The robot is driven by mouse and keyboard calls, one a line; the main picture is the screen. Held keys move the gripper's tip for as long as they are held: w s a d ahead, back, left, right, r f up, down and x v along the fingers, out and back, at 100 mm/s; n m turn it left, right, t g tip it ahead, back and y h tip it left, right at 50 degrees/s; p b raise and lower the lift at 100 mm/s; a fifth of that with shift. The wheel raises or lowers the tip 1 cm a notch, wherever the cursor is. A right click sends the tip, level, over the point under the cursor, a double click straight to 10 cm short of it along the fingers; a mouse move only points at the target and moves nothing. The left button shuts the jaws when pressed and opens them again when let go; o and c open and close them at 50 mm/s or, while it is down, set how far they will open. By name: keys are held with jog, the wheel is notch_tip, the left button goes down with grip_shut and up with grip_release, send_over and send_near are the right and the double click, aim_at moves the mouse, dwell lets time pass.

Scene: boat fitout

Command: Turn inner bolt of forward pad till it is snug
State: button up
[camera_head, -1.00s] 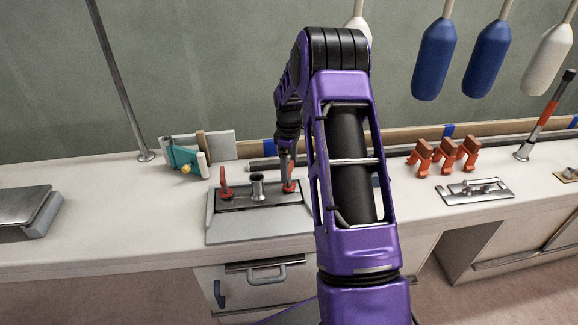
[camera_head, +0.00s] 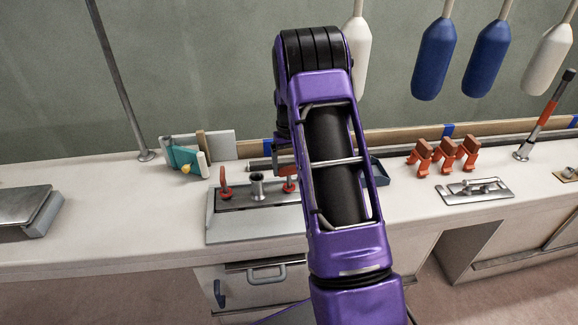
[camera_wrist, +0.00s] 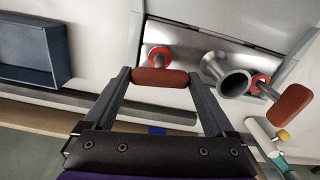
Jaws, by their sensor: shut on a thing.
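The pad (camera_head: 225,228) is a pale plate with a metal strip on the bench in the head view. An upright flared metal tube (camera_head: 258,187) stands at its middle; it also shows in the wrist view (camera_wrist: 229,75). A red-handled bolt (camera_head: 224,184) stands left of the tube. Another red bolt (camera_head: 290,183) stands right of it, partly behind my arm. In the wrist view, my gripper (camera_wrist: 161,78) is shut on this second bolt's red-brown handle (camera_wrist: 150,76), over its red collar (camera_wrist: 160,57). The other bolt's handle (camera_wrist: 292,105) is free. Thread seating is hidden.
A teal clamp-like tool (camera_head: 185,160) stands left of the pad. Several orange-brown clamps (camera_head: 446,153) and a metal plate with fittings (camera_head: 476,191) are at the right. A blue tray (camera_wrist: 38,52) lies near my gripper. A bar (camera_wrist: 130,105) runs along the bench back.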

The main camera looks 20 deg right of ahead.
jog(key=shift+w+r+m, duration=0.1)
jog(key=shift+r+m, duration=0.05)
jog(key=shift+m, duration=0.65)
jog(key=shift+w+r+m, duration=0.1)
jog(key=shift+m, duration=0.7)
jog(key=o, duration=1.1)
jog(key=shift+c, duration=0.2)
jog(key=shift+s, duration=0.15)
notch_tip(320, 180, up, 17)
jog(key=p, duration=0.1)
jog(key=shift+r+p, duration=0.2)
jog(key=shift+p, duration=0.1)
